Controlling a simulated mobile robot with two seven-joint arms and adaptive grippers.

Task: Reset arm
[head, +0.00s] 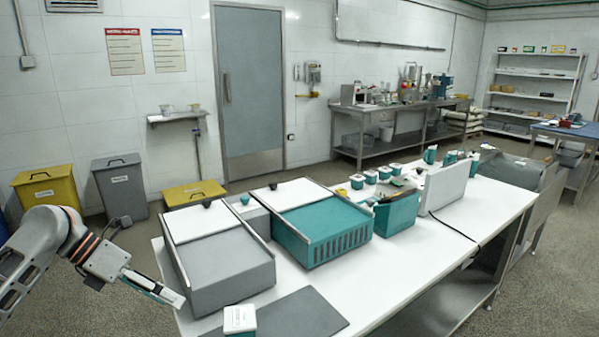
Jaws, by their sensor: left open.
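My left arm comes in from the left edge, and its gripper (168,293) hangs by the near left corner of the white table (422,270). The jaws are open and I see nothing between them. The fingertips are close to the left side of a grey box with a white lid (220,272); I cannot tell whether they touch it. My right gripper does not show in this view.
A teal slotted box (330,236) stands right of the grey box. A small white-topped container (239,319) sits near a dark mat (295,318) at the table's front. Yellow and grey bins (121,186) stand by the wall. The table's front right is clear.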

